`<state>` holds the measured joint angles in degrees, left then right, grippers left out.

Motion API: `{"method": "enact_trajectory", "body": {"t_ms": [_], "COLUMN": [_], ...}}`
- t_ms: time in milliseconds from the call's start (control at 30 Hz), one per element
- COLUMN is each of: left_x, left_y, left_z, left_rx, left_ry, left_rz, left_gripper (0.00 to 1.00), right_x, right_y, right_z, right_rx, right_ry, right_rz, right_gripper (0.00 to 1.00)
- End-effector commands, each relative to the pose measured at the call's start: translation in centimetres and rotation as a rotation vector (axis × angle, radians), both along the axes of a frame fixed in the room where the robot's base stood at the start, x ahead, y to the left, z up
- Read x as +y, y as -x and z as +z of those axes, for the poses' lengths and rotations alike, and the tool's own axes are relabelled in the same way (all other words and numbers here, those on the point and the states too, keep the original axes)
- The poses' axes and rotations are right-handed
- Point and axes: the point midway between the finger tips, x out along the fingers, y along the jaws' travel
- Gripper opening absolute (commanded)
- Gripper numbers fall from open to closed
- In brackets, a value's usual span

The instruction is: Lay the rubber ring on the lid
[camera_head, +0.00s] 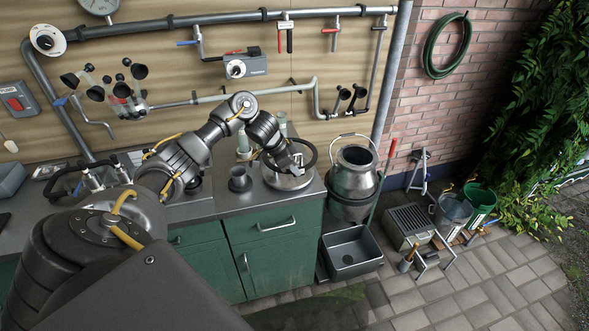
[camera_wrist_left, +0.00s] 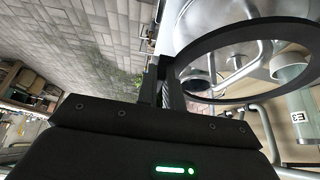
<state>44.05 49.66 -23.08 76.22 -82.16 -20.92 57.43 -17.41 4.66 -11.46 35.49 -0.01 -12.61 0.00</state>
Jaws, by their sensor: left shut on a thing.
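The black rubber ring (camera_head: 316,151) is held above the lid in the head view. It shows large in the wrist view (camera_wrist_left: 250,31), its far side running out of the picture. My left gripper (camera_head: 297,163) is shut on the ring's edge; in the wrist view its fingers (camera_wrist_left: 162,84) pinch the rim. The round metal lid (camera_head: 287,183) lies on the counter below, partly covered by my gripper. Shiny metal, seemingly the lid (camera_wrist_left: 205,22), shows behind the ring in the wrist view. Whether ring and lid touch is unclear. My right gripper is out of view.
A dark cup (camera_head: 240,180) stands on the counter (camera_head: 212,208) left of the lid. An open metal churn (camera_head: 353,180) stands right of the counter. A grey basin (camera_head: 351,252) sits on the floor in front. Pipes with taps (camera_head: 331,36) run along the wall behind.

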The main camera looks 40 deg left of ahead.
Motion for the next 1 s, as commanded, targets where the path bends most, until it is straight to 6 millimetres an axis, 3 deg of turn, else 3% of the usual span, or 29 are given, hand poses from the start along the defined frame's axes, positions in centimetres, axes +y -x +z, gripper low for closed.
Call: {"method": "enact_trajectory", "body": {"t_ms": [500,1000], "left_x": [0.0,0.0], "left_y": [0.0,0.0], "left_z": [-4.2,-6.3], "left_rx": [-0.001,0.000], "left_ry": [0.000,0.000], "left_rz": [0.000,0.000], "left_gripper": [0.00,0.00], "right_x": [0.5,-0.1], "right_y": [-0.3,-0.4], "right_z": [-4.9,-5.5], "right_rx": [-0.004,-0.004], "right_ry": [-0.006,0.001], "right_rz": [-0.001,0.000], "right_gripper": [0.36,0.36]}}
